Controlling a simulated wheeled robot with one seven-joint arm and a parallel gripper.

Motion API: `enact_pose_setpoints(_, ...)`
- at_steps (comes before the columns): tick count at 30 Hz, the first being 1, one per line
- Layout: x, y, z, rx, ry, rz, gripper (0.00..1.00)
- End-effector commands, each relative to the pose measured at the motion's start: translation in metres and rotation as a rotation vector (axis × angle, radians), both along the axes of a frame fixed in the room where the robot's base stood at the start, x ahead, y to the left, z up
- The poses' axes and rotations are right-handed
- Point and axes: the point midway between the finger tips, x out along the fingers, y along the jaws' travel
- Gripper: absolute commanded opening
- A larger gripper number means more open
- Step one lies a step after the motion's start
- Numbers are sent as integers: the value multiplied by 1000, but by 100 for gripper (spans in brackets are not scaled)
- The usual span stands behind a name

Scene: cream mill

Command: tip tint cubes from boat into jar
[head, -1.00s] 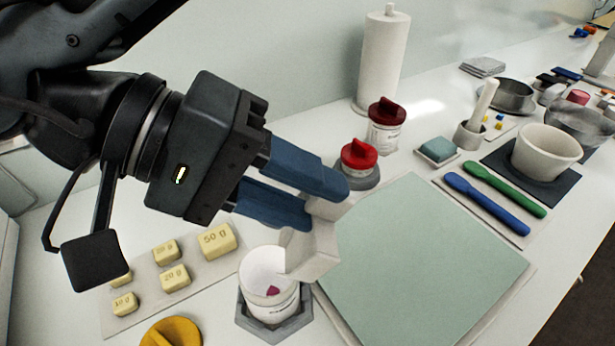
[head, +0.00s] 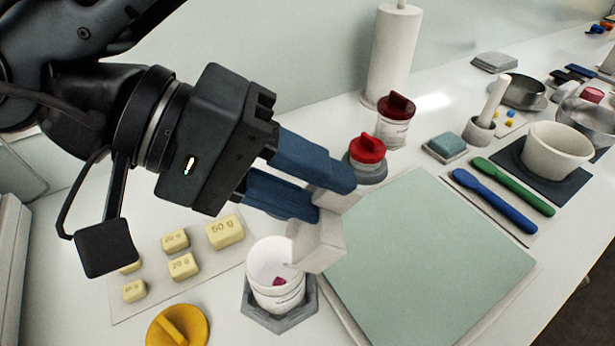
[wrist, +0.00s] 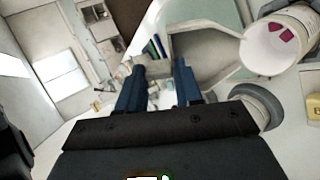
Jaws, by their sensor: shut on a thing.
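My gripper (head: 336,198) is shut on the white weighing boat (head: 318,243), its blue fingers pinching the boat's end. The boat is held tilted over the right side of the rim of the open white jar (head: 262,268). In the wrist view the boat (wrist: 206,52) looks empty inside, with its spout toward the jar (wrist: 262,45). Magenta tint cubes (wrist: 285,34) lie inside the jar; a magenta cube (head: 279,282) also shows there in the head view. The jar stands upright in a grey hexagonal holder (head: 282,318).
Yellow weights (head: 224,230) sit on a tray to the left. A red-lidded jar (head: 367,152) stands behind the boat. A pale green mat (head: 440,260) lies clear to the right.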

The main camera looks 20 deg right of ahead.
Motion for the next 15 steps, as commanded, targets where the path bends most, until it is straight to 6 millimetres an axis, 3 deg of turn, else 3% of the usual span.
enact_pose_setpoints(15,0,0,28,0,0,0,8)
